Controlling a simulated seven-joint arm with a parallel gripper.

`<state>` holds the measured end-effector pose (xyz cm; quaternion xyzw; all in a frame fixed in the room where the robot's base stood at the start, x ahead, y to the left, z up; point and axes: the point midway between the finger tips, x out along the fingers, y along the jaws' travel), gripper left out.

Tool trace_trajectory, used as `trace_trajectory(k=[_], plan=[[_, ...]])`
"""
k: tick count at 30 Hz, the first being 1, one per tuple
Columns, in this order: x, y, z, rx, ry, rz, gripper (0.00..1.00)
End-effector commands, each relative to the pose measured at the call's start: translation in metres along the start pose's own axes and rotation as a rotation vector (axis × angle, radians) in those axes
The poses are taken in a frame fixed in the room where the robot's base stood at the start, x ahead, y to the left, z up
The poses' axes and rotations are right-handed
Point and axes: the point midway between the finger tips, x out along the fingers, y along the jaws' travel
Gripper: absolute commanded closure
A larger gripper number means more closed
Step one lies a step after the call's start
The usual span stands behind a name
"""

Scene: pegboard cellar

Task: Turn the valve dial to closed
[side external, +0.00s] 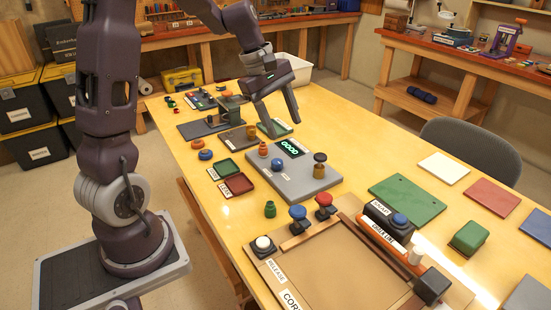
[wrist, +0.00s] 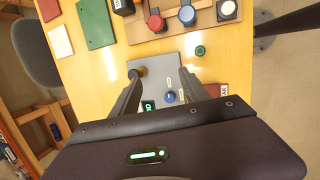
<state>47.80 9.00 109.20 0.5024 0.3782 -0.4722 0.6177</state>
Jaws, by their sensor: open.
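I cannot tell for certain which part is the valve dial; no closed marking is readable. A grey panel (side external: 293,186) on the yellow table bears a lit green display (side external: 290,148), a blue knob (side external: 277,164), an orange knob (side external: 263,149) and a dark-topped brass knob (side external: 319,166). My gripper (side external: 281,121) is open and empty, above the table behind this panel in the side view. In the wrist view, my gripper (wrist: 160,76) spans part of the panel, with the brass knob (wrist: 140,72) near the left fingertip and the blue knob (wrist: 170,97) between the fingers.
Red and green trays (side external: 238,184) lie left of the panel. A brown board (side external: 335,270) with push buttons and an orange-edged bar stands in front. A green plate (side external: 407,198) lies to the right. Smaller fixtures (side external: 237,136) crowd the table beyond the panel.

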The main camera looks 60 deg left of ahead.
Motion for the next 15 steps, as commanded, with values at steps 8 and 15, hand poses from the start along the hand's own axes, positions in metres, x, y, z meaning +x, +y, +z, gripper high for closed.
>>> trace_trajectory(k=[8,15], plan=[[0.093,0.003,-0.140,-0.732,-0.064,-0.022,0.47],[0.131,0.000,-0.145,-0.781,-0.071,-0.026,0.47]])
